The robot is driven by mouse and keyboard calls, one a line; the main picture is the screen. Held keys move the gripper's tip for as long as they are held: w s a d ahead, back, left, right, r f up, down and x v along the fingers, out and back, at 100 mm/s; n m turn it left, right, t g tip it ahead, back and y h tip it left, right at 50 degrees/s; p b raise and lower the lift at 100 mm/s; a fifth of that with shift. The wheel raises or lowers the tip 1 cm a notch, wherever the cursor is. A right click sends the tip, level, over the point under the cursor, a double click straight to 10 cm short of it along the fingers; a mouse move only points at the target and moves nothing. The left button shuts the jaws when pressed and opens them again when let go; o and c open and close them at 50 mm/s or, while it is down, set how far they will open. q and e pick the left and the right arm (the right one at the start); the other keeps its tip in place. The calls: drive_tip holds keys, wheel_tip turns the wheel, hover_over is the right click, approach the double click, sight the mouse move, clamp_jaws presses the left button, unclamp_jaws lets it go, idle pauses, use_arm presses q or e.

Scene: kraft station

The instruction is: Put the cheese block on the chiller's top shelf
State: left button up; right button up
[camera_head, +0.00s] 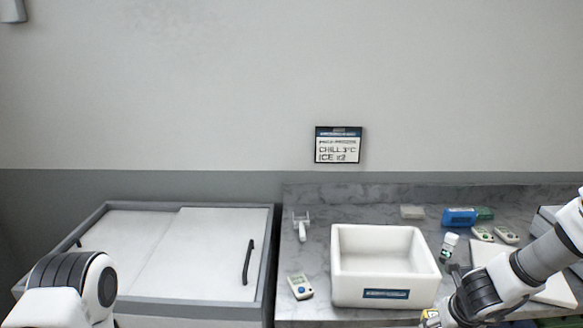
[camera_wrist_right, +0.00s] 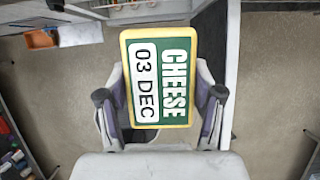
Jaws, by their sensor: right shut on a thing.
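The cheese block (camera_wrist_right: 160,78) is a green label face with a yellow rim, reading "CHEESE" and "03 DEC" in the right wrist view. My right gripper (camera_wrist_right: 162,105) is shut on it, with one finger on each side. I cannot identify the chiller's top shelf in either view.
A chest with white sliding lids (camera_head: 150,245) stands at the left. On the grey counter are a white bin (camera_head: 350,290), a handheld device (camera_head: 300,287) and a blue item (camera_head: 459,217).

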drive_tip(key=shift+n, duration=0.3)
drive_tip(key=f, duration=0.1)
drive_tip(key=f+b, duration=0.2)
drive_tip(key=f, duration=0.1)
drive_tip(key=shift+s+a, duration=0.25)
drive_tip(key=shift+a, duration=0.15)
drive_tip(key=w+a+f+n+g+y+b, duration=0.25)
drive_tip(key=w+a+f+n, duration=0.2)
drive_tip(key=a+n, duration=0.4)
drive_tip(key=w+a+f+n+g+y+b, duration=0.2)
drive_tip(key=w+a+f+n+y, duration=0.1)
drive_tip(key=a+f+n, duration=0.5)
drive_tip(key=s+r+n+g+h, duration=0.4)
drive_tip(key=s+n, duration=0.4)
drive_tip(key=n, duration=1.2)
drive_tip(key=shift+h+b, duration=0.45)
drive_tip(key=shift+d+n+g, duration=0.1)
drive_tip(key=shift+n+g, duration=0.15)
